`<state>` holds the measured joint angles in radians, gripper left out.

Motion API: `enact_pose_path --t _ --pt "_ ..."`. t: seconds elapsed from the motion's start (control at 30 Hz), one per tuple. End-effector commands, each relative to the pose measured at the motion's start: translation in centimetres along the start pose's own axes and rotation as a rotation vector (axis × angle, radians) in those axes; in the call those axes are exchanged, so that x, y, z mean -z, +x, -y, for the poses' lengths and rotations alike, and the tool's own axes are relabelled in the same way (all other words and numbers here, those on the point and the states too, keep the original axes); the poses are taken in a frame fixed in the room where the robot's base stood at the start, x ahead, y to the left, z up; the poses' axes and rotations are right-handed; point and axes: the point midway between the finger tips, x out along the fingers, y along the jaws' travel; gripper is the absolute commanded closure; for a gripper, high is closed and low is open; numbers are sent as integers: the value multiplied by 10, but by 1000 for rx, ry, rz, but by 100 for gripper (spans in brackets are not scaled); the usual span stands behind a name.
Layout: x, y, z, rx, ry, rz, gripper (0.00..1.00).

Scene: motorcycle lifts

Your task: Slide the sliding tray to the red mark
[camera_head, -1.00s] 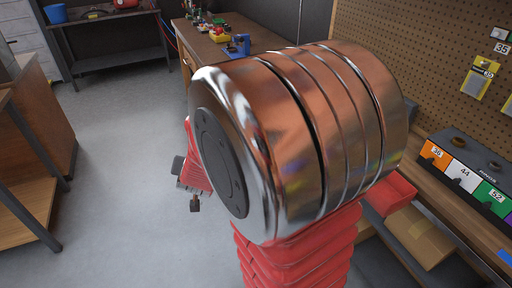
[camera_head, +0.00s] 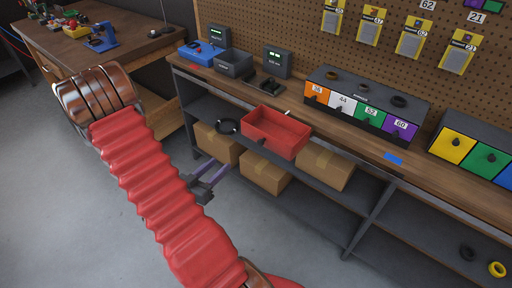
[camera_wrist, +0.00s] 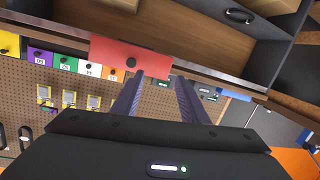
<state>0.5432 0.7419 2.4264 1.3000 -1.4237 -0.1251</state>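The sliding tray is a red open box (camera_head: 289,142) at the front edge of the long wooden bench, with a dark knob on its front. Its front with the knob also shows in the wrist view (camera_wrist: 115,51), ahead of my fingers and slightly left of them. My gripper (camera_head: 219,166) is lower left of the tray, apart from it, pointing toward the bench. In the wrist view my gripper (camera_wrist: 160,78) has two separated fingers with nothing between them. I see no red mark; a blue mark (camera_head: 393,158) lies on the bench edge right of the tray.
Cardboard boxes (camera_head: 264,174) sit on the shelf below the tray. A row of colored numbered drawers (camera_head: 368,107) stands on the bench behind the blue mark. A side bench (camera_head: 45,40) is at the left. The grey floor in front is clear.

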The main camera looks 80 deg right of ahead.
Motion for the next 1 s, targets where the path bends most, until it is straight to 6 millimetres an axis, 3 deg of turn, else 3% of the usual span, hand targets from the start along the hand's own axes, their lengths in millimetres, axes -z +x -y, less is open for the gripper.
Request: enact_pose_path --t 0.1,0.23,0.73,1.0 --pt "-4 7 -31 -96 -60 -71 60" --pt "-3 8 -47 -149 -96 -115 60" --pt "-2 11 -51 -160 -101 -124 60" --pt "0 30 -55 -163 -100 -124 60"
